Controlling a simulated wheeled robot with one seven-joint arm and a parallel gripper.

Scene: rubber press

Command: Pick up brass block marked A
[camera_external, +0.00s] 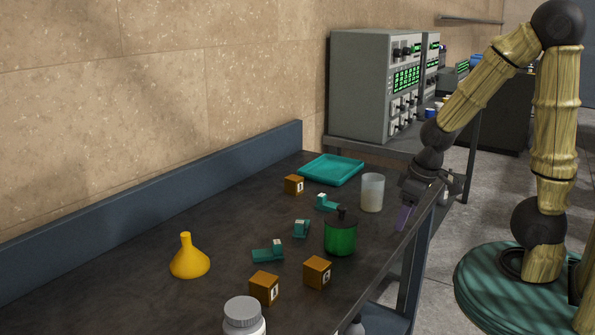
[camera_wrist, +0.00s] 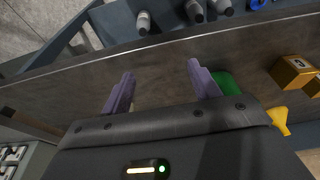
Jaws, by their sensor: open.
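Three brass blocks stand on the dark table, each with a small white label. One brass block (camera_external: 259,284) is at the front, a second (camera_external: 313,268) is just right of it, and a third (camera_external: 291,183) is at the back by the teal tray. The labels are too small to read surely, so I cannot tell which is A. In the wrist view a brass block (camera_wrist: 287,72) shows at the right, with another cut by the edge. My gripper (camera_external: 403,220) has purple fingers, open and empty in the wrist view (camera_wrist: 160,70), at the table's right edge, apart from the blocks.
A yellow funnel (camera_external: 189,262) is at left, a white jar (camera_external: 244,318) in front, a teal tray (camera_external: 332,169) behind. The table's left part is clear.

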